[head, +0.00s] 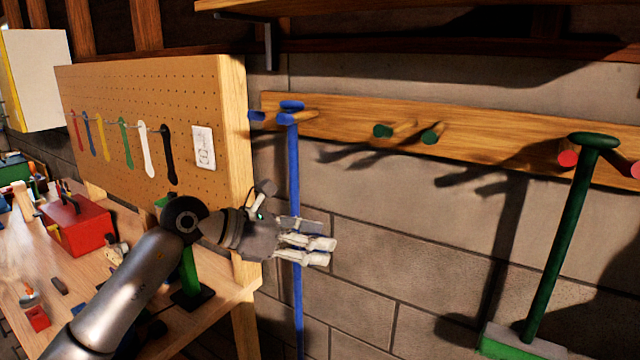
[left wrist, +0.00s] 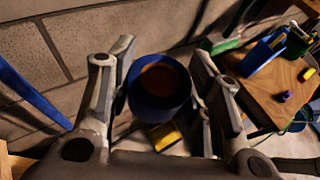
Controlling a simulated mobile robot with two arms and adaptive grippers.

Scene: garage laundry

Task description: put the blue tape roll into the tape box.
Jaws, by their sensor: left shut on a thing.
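My left gripper (head: 318,248) reaches out past the right end of the pegboard, in front of a hanging blue broom. In the left wrist view its fingers stand on either side of the blue tape roll (left wrist: 158,108), a blue ring with a brown inside, and are shut on it. The roll is held in the air, its opening towards the camera. In the head view the roll cannot be made out clearly among the fingers. I cannot pick out the tape box in either view. My right gripper is not in view.
A wooden workbench (head: 215,308) carries a red toolbox (head: 78,228) and loose tools. The blue broom (head: 294,170) hangs right behind my left gripper. A green broom (head: 560,245) hangs at the right. The wrist view shows a wooden surface (left wrist: 262,92) with a blue container (left wrist: 258,58).

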